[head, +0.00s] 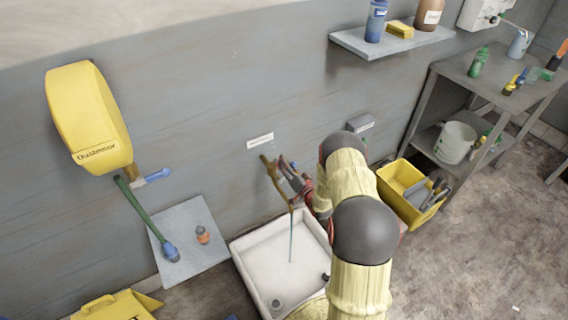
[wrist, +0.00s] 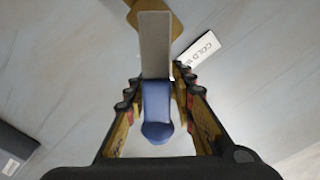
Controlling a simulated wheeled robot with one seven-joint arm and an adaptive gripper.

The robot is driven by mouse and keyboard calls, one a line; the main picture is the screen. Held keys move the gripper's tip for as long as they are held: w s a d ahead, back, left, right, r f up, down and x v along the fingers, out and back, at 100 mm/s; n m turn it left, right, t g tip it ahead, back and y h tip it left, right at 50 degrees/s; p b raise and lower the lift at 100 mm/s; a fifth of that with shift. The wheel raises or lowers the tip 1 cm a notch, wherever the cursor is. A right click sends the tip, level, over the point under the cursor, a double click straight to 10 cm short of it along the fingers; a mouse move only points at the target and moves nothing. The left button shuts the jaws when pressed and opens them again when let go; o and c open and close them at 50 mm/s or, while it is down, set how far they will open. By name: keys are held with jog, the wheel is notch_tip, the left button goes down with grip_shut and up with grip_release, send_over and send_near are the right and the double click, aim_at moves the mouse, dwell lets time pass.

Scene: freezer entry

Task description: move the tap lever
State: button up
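The tap (head: 268,166) is a brass fitting on the grey wall above a white basin (head: 262,262). A thin stream of water (head: 291,236) falls from it into the basin. In the wrist view the tap lever (wrist: 156,105) is a flat grey bar with a rounded blue end, and part of the brass body (wrist: 178,18) shows behind it. My gripper (head: 292,180) is at the tap. In the wrist view my gripper (wrist: 157,82) is open, with the lever between its two fingers and a narrow gap on each side. My arm hides part of the basin.
A sign (wrist: 202,48) reading "COLD W", partly cut off, is on the wall beside the tap. A yellow hose box (head: 88,115) hangs at left. A yellow bucket (head: 405,190) stands right of my arm. A shelf (head: 400,44) is above; open floor lies at right.

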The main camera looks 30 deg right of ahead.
jog(key=o, duration=0.3)
jog(key=s, duration=1.2)
jog(key=shift+a, duration=0.3)
